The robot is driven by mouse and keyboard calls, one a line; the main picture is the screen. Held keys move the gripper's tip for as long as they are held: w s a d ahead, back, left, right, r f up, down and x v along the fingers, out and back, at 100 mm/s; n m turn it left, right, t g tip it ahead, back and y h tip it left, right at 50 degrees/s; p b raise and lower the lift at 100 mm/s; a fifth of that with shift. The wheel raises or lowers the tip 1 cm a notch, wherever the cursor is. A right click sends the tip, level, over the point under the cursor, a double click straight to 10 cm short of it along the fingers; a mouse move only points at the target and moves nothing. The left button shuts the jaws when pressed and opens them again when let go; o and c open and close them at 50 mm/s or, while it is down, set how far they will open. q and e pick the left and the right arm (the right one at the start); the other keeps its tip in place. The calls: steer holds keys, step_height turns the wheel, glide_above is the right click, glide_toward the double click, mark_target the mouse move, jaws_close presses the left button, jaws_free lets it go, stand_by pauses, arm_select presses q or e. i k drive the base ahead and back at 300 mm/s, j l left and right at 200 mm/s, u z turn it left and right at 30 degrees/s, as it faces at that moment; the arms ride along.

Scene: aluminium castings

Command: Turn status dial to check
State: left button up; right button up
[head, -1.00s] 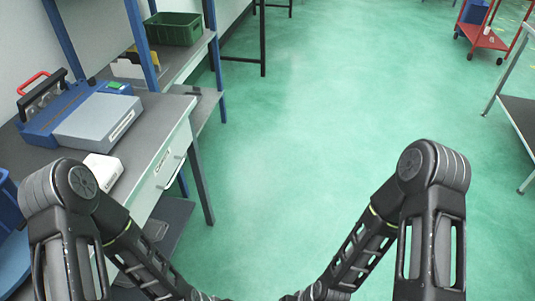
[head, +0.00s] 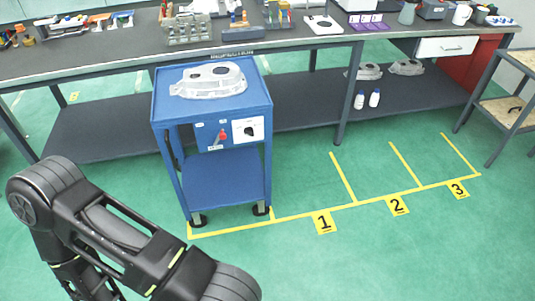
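A blue cart (head: 212,188) stands on the green floor in front of a long workbench. Its front panel has a white plate with a dark dial (head: 249,130) at the right. A red knob or lever (head: 219,138) is left of the dial, beside small labels. The lettering and the dial's pointing direction are too small to tell. My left arm comes in at the lower left, apart from the cart; its gripper is out of view. My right arm and gripper are out of view.
A silver casting (head: 211,82) lies on the cart top. The workbench (head: 110,48) behind carries tools and parts; castings and white bottles (head: 374,98) are on its lower shelf. Yellow-lined bays numbered 1 (head: 325,222), 2 and 3 right of the cart are empty. Floor in front is clear.

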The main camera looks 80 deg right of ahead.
mark_target(249, 132)
steer(key=z, duration=2.5)
